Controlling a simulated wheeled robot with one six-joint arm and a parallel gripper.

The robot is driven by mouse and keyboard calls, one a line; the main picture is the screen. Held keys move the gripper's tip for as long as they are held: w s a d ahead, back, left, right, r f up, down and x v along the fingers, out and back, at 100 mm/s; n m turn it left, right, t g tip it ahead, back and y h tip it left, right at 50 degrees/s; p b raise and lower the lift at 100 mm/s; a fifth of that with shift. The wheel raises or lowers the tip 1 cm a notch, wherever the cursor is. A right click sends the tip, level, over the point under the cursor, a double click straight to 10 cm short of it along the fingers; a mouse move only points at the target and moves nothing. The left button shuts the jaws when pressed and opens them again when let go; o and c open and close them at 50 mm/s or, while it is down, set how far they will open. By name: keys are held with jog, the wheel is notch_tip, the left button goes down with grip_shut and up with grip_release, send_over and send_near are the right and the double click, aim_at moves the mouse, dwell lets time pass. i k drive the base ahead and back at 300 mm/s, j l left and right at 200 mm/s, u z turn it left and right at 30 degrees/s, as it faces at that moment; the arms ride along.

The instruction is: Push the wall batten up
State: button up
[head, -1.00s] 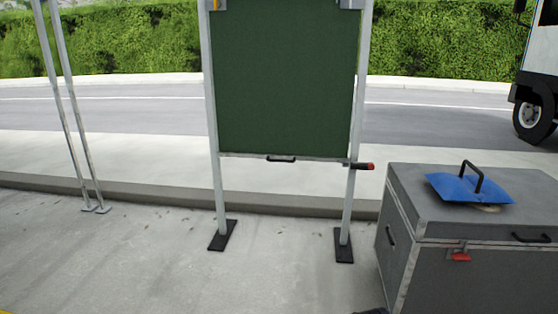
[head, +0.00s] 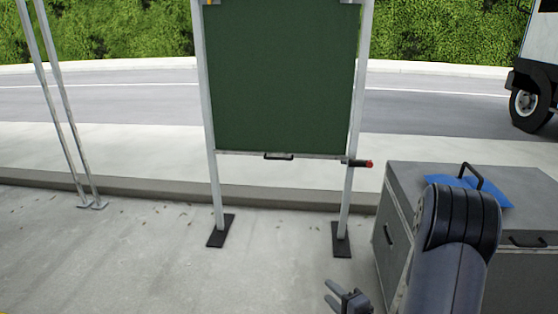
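The wall batten (head: 240,154) is a thin pale bar along the bottom edge of a dark green sheet (head: 282,78). The sheet hangs between two grey upright posts in the head view. A small black handle (head: 278,156) sits at the middle of the batten. A black lever with a red tip (head: 366,163) sticks out at the right post. My gripper (head: 328,292) is at the bottom edge of the view, low in front of the right post's foot and well below the batten. Its two fingers are apart with nothing between them.
A grey case (head: 395,215) stands at the right, with a blue handled plate (head: 497,190) on its lid. My arm hides part of both. Two thin poles (head: 65,110) stand at the left. The paving before the frame is clear. A truck (head: 535,85) is behind.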

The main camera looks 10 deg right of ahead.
aim_at(343, 159)
jog(key=i+j+z, duration=0.1)
jog(key=i, duration=0.4)
jog(key=i+j, duration=0.25)
jog(key=i, duration=0.2)
jog(key=i+j+z, duration=0.15)
jog(key=i, duration=0.35)
jog(key=i+j, duration=0.3)
jog(key=i, duration=0.15)
jog(key=i+j+z, duration=0.15)
jog(key=i+j, duration=0.15)
jog(key=i, duration=0.15)
